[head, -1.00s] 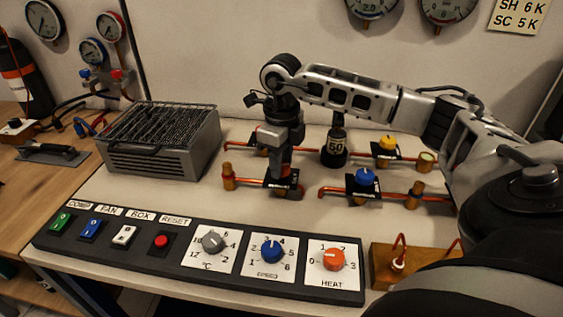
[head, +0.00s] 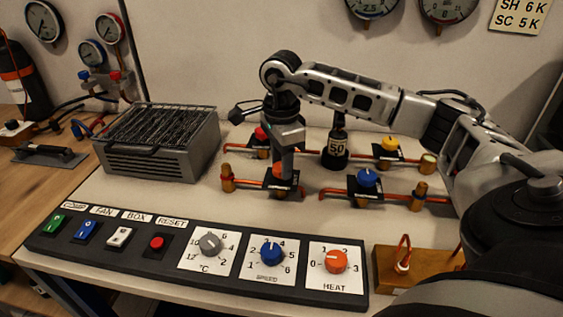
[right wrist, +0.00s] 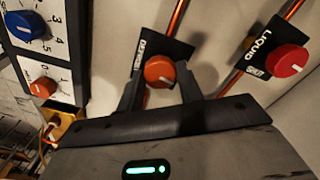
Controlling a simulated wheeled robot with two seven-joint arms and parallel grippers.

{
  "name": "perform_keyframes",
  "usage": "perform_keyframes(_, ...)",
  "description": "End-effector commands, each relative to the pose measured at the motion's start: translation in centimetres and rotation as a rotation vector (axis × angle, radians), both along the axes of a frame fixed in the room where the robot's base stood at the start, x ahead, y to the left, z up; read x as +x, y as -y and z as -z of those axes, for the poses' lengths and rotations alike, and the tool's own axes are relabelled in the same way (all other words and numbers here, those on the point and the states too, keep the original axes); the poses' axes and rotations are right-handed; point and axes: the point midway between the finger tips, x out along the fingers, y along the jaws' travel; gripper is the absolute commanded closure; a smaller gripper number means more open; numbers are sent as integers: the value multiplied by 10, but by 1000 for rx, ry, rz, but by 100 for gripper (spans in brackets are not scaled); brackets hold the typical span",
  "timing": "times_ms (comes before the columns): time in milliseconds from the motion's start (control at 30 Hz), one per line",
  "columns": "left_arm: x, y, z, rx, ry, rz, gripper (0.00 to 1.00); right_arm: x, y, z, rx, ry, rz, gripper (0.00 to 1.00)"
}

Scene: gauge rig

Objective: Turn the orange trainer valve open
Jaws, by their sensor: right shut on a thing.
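The orange trainer valve (head: 276,171) is a round knob on a black plate over a copper pipe, left of the front blue valve. The fingers partly hide the knob in the head view. My left gripper is not in view.
A red valve (head: 262,133) stands behind, with a yellow valve (head: 389,144) and a blue valve (head: 368,177) to the right. A black "50" weight (head: 335,152) stands close to my gripper. The control panel (head: 205,283) lies in front; a grilled box (head: 158,145) stands left.

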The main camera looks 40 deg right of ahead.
Motion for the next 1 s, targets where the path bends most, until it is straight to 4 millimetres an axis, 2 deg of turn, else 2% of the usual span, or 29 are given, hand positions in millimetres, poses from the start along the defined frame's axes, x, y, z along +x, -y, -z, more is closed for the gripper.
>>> perform_keyframes(400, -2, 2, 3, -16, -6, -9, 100, 0, 0, -1, 1, 3, -196, 87)
perform_keyframes(967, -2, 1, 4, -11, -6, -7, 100, 1, 0, -1, 0, 3, -226, 87)
perform_keyframes(1000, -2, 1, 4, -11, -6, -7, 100, 1, 0, -1, 0, 4, -226, 59)
